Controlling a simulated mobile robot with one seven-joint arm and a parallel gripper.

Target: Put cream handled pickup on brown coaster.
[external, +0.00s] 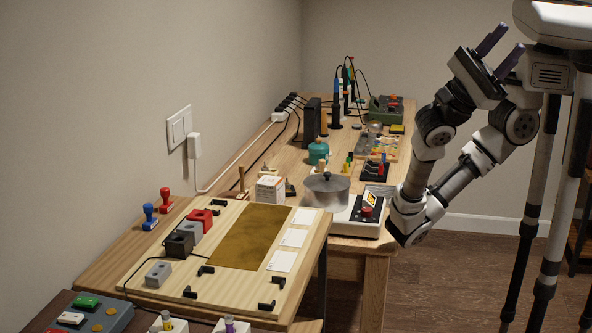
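My gripper (501,50) is raised at the upper right, its two dark fingers apart with nothing between them. It is well away from the worktops. I cannot pick out a cream handled pickup for certain. Two pale blocks with upright handles, one yellow-topped (167,323) and one purple-topped (229,325), are cut off by the bottom edge. I cannot tell if either is the pickup. No brown coaster is clearly identifiable; a flat brown mat (250,237) lies on the light wooden board (213,283), and small brownish discs (97,328) show on a grey panel at the lower left.
Grey, dark and red blocks (200,219) sit on the board's left side. A lidded metal pot (326,190) and a red-buttoned device (366,211) stand behind the board. Tools and cables crowd the far bench. Open floor (459,273) lies at the right.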

